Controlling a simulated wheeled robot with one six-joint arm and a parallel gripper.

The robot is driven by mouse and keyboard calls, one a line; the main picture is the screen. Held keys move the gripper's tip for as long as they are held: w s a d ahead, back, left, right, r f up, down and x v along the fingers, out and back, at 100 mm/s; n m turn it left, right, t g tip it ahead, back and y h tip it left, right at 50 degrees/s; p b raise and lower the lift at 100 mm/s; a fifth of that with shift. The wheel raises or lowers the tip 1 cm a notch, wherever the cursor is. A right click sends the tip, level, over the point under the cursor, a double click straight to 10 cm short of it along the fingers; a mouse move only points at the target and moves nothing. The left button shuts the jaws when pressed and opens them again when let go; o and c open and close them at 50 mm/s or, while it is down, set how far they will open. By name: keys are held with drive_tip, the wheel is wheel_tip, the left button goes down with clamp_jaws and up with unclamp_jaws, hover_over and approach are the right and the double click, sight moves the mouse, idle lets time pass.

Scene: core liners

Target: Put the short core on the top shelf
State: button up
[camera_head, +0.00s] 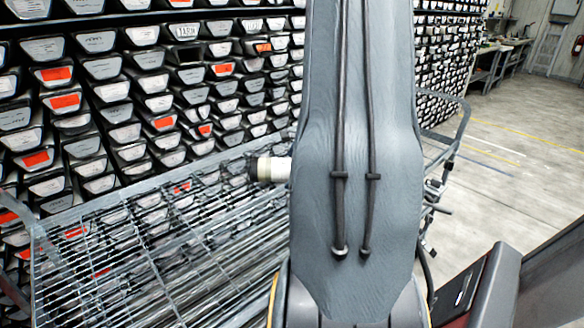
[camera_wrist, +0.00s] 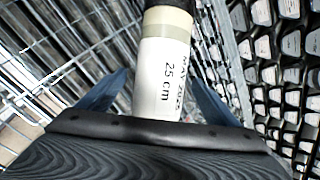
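The short core (camera_wrist: 160,75) is a cylinder with a white label reading "25 cm" and a date, a pale band and a dark end. In the wrist view it lies between the two blue fingers of my gripper (camera_wrist: 162,80), whose tips appear to meet its sides. In the head view one end of the core (camera_head: 272,169) sticks out left of my arm, roughly level; the rest and my gripper are hidden behind the arm. A wire-mesh rack (camera_head: 142,208) stands below and left of the core. I cannot tell which shelf is its top one.
A wall of stacked core trays (camera_head: 125,134) with white and orange labels fills the back left. More trays stand behind on the right. A metal rail of the rack (camera_head: 462,118) shows right of my arm. The concrete floor (camera_head: 500,170) at right is clear.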

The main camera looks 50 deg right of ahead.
drive_tip(key=shift+r, duration=0.2)
drive_tip(key=p+v, duration=0.1)
drive_tip(key=v, duration=1.1)
drive_tip(key=w+a+f+n+g+y, duration=0.2)
drive_tip(key=a+n, duration=0.4)
drive_tip(key=a, duration=0.4)
drive_tip(key=w+a+f+n+g+y, duration=0.1)
drive_tip(key=a+n, duration=0.4)
drive_tip(key=a, duration=0.6)
drive_tip(key=s+a+f+n+g, duration=0.1)
drive_tip(key=s+a+n, duration=0.2)
drive_tip(key=a+n, duration=0.5)
drive_tip(key=s+a+f+n+g+h, duration=0.1)
drive_tip(key=s+a+n, duration=0.3)
drive_tip(key=a+n, duration=0.4)
drive_tip(key=shift+a+f+g, duration=0.4)
drive_tip(key=shift+a+g, duration=0.35)
drive_tip(key=shift+g, duration=0.05)
drive_tip(key=shift+s, duration=0.15)
